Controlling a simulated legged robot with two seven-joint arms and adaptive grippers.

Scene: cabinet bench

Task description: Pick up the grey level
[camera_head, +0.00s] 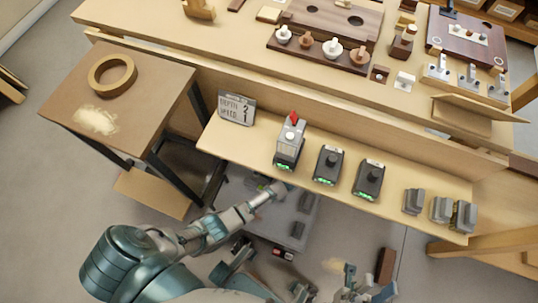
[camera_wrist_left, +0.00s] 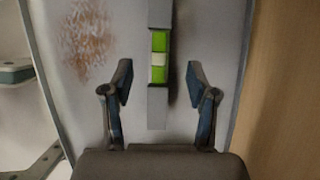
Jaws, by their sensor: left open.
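The grey level (camera_wrist_left: 158,101) is a narrow grey bar with a bright green vial, in the left wrist view. It lies upright in the picture on a pale grey, rust-stained surface (camera_wrist_left: 205,45). My left gripper (camera_wrist_left: 160,84) is open, with one finger on each side of the bar's line; neither finger touches it. The gap in depth is hard to judge. In the head view my left arm reaches over a grey case top (camera_head: 290,212) below the shelf, and its hand hides most of the level. My right gripper (camera_head: 368,283) is low in the head view, fingers apart and empty.
A wooden shelf (camera_head: 335,205) with several dark devices and a grey sign (camera_head: 237,108) overhangs the grey case. A small table (camera_head: 140,85) with a tape ring (camera_head: 112,75) stands left. A wooden panel (camera_wrist_left: 285,100) borders the wrist view's right side.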

